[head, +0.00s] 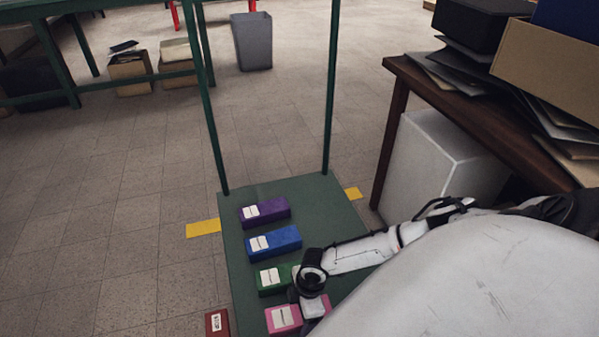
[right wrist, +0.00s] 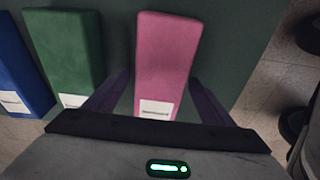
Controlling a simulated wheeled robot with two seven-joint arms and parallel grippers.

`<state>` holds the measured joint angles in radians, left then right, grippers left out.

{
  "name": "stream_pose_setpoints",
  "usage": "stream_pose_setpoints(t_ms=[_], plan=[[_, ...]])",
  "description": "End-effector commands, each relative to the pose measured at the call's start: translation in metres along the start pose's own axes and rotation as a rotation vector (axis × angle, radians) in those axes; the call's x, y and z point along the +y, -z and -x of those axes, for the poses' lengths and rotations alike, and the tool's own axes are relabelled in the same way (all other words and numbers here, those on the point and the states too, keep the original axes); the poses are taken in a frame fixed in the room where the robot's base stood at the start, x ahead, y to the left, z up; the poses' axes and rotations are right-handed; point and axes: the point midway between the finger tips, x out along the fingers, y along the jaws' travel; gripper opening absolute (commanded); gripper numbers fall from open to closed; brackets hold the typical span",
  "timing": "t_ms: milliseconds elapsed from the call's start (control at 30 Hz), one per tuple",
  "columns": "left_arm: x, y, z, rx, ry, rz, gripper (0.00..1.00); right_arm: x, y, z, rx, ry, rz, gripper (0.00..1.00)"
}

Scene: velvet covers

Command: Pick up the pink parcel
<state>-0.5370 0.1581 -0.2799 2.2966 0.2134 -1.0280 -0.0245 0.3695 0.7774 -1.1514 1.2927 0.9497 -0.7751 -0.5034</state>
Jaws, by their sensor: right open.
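The pink parcel (head: 283,319) lies on the green platform (head: 322,199) at its near end, partly hidden by my right gripper in the head view. In the right wrist view the pink parcel (right wrist: 164,60) lies between the two fingers of my right gripper (right wrist: 160,92), its white label end toward the palm. The right gripper is open, with a finger on each side of the parcel and a visible gap to each. In the head view my right gripper (head: 312,300) is over the near part of the platform. My left gripper is not in view.
Beside the pink parcel are a green parcel (head: 272,279), a blue parcel (head: 273,243) and a purple parcel (head: 265,211) in a row. A red parcel (head: 217,323) lies off the platform's left edge. Green posts rise at the far end. A dark table (head: 470,115) stands right.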

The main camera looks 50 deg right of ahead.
Motion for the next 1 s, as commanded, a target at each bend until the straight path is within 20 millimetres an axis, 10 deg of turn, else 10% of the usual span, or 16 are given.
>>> stream_pose_setpoints(t_ms=[200, 533, 1000], plan=[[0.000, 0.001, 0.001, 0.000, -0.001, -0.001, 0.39, 0.000, 0.001, 0.000, 0.001, 0.000, 0.000, 0.77], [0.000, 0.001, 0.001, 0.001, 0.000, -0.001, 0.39, 0.000, 0.000, 0.000, 0.000, 0.000, 0.000, 0.21], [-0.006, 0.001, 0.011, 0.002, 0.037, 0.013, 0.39, 0.001, 0.007, 0.041, 0.003, -0.002, 0.001, 0.21]])
